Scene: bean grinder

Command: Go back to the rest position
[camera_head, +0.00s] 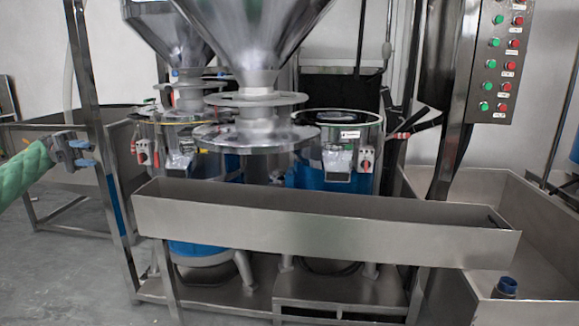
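My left gripper (88,153) is at the left of the head view, at the end of a green-sleeved arm. Its two blue-tipped fingers point right and stand apart with nothing between them. It is in the air to the left of the bean grinder (257,137), apart from its frame. My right gripper is not in view.
A long steel trough (320,222) crosses the front of the grinder. A control panel (499,60) with green and red buttons stands at the right. Floor at the lower left is clear.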

